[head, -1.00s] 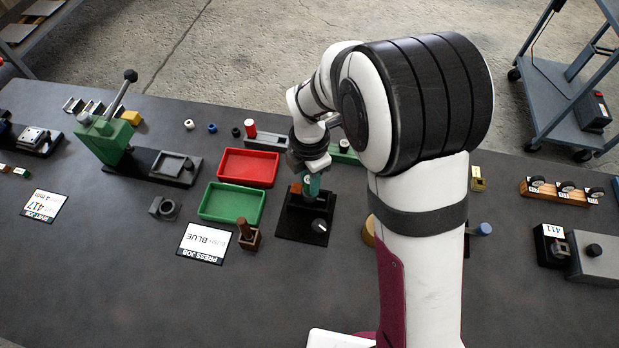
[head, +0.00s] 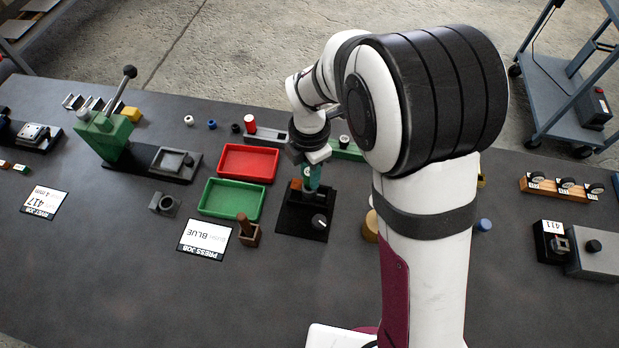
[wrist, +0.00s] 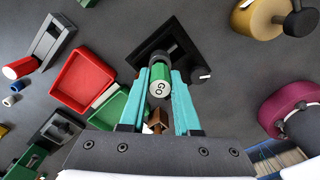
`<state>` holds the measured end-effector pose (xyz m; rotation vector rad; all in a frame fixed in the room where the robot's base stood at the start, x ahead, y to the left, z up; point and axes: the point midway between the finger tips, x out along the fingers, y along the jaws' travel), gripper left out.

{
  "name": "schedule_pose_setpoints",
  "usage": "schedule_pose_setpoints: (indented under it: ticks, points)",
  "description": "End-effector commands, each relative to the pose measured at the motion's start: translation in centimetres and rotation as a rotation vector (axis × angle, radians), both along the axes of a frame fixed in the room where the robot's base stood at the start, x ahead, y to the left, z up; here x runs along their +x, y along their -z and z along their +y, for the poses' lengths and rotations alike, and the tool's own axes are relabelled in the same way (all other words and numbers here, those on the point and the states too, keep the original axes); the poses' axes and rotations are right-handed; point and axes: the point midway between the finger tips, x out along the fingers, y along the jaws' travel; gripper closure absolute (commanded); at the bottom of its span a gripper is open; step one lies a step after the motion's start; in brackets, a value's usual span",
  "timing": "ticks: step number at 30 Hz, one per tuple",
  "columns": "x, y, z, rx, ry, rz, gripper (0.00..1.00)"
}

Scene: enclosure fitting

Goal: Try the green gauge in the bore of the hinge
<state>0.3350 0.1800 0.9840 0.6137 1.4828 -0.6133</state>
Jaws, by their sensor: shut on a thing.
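My gripper (wrist: 159,82) has teal fingers and is shut on the green gauge (wrist: 160,88), a short cylinder marked GO on the end facing the wrist camera. In the head view my gripper (head: 312,182) is over a black stand (head: 302,226) with a knob. I cannot tell whether the gauge is clear of the stand; its far end is hidden. A dark grey part with a round bore (head: 165,204), which looks like the hinge, lies on the table left of the green tray.
A red tray (head: 248,145) and a green tray (head: 208,206) lie left of the stand. A brown block with a peg (head: 248,236) stands near the PRESS JOB card (head: 205,236). A green lever press (head: 105,135) is at the left. The front table area is clear.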

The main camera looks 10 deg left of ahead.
Motion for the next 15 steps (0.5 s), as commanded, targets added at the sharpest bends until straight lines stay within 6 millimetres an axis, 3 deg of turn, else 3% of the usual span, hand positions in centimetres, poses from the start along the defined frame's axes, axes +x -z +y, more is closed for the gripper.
schedule_pose_setpoints:
  ticks: [15]
  points:
    - [0.0,-2.5,0.0,0.001,0.0,-0.001,1.0]
